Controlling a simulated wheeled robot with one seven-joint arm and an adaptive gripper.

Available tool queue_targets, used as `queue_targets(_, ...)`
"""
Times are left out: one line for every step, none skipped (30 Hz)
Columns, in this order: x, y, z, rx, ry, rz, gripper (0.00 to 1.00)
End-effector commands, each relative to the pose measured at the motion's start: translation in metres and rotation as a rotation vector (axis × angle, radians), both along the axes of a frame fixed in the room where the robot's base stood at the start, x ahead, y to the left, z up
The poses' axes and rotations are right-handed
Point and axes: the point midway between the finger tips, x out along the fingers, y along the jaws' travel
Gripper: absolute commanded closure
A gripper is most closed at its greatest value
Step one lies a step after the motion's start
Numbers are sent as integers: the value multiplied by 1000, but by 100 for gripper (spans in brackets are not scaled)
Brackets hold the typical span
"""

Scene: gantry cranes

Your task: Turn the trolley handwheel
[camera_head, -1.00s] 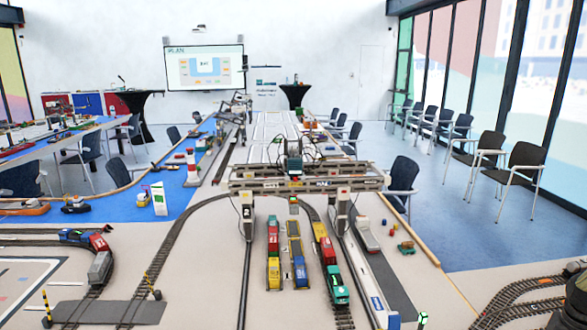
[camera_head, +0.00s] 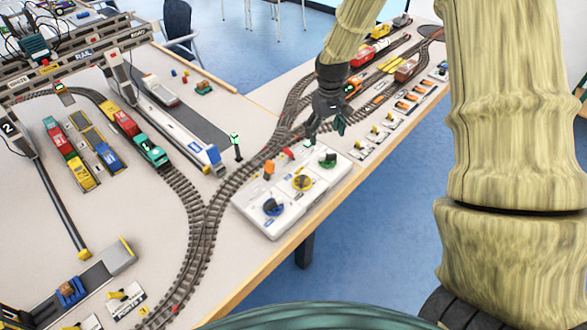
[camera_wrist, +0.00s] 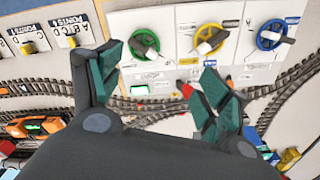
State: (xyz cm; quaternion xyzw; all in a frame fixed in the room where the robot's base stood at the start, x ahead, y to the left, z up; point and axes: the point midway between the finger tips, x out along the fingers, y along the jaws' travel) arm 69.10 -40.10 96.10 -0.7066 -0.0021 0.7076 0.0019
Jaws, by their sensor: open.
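A white control panel (camera_head: 243,203) lies near the table edge in the head view. It carries a green handwheel (camera_head: 328,160), a yellow handwheel (camera_head: 302,183) and a blue handwheel (camera_head: 273,207). In the wrist view the green wheel (camera_wrist: 144,44), yellow wheel (camera_wrist: 209,40) and blue wheel (camera_wrist: 273,36) sit in a row, each with a handle. Their labels are too small to read, so I cannot tell which is the trolley wheel. My gripper (camera_head: 326,134) is open and empty, above the panel's green-wheel end. In the wrist view its fingers (camera_wrist: 160,72) are spread below the wheels, apart from them.
An orange lever (camera_head: 268,170) and a red lever (camera_head: 288,154) stand along the panel's track side. Curved track (camera_head: 215,205) runs beside the panel. Smaller switch plates (camera_head: 381,130) lie farther along the table edge. The gantry crane (camera_head: 75,55) stands at upper left.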

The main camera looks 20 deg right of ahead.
Motion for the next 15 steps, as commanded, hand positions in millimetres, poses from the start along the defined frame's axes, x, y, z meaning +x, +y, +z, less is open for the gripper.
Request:
queue_targets(-3,12,-8,1,-2,100,23)
queue_targets(-6,19,-8,1,-1,168,23)
queue_targets(-9,28,-10,2,-2,258,23)
queue_targets(-11,34,-10,1,-3,328,23)
queue_targets(-14,41,-11,2,-2,394,23)
queue_targets(-17,49,-12,2,-4,480,23)
queue_targets(-20,55,-12,2,-4,544,23)
queue_targets(-22,60,-13,2,-3,604,23)
queue_targets(-25,66,-13,1,-5,678,23)
queue_targets(-27,71,-14,0,-5,729,23)
queue_targets(-29,75,-14,-1,-4,778,23)
queue_targets(-32,80,-14,-2,-5,833,23)
queue_targets(-33,83,-14,-2,-5,869,23)
queue_targets(-34,85,-14,-2,-5,899,23)
queue_targets(-36,88,-14,-3,-4,932,23)
